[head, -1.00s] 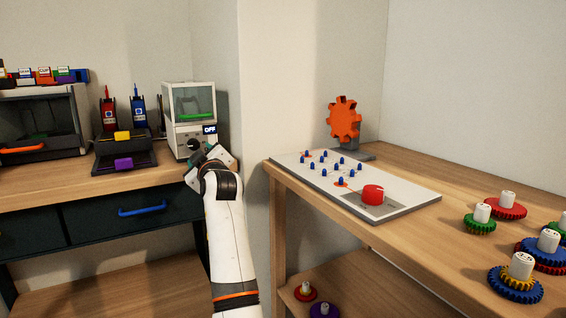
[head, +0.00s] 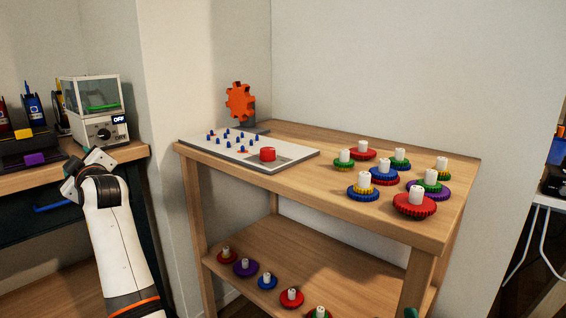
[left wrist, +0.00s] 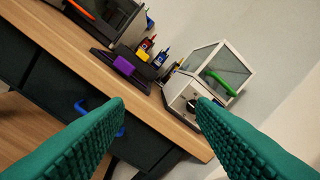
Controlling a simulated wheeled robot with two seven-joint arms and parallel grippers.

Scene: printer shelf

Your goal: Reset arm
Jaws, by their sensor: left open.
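My left gripper (left wrist: 160,105) is open and empty in the left wrist view, its two green ridged fingers wide apart. In the head view my left arm (head: 118,235) rises from the bottom left and the left gripper (head: 84,172) is by the front edge of the left table, partly hidden by its own wrist. A white machine (head: 98,108) with a clear chamber, a dark knob and a display reading OFF stands behind it; it also shows in the left wrist view (left wrist: 187,95). The gripper appears apart from it. My right gripper is not clearly seen.
A wooden shelf (head: 230,172) stands to the right, with a pegboard panel (head: 298,156) bearing a red knob, an orange gear (head: 240,102) on a stand and several coloured gears (head: 415,203). More gears lie on its lower level. A wall corner separates the tables.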

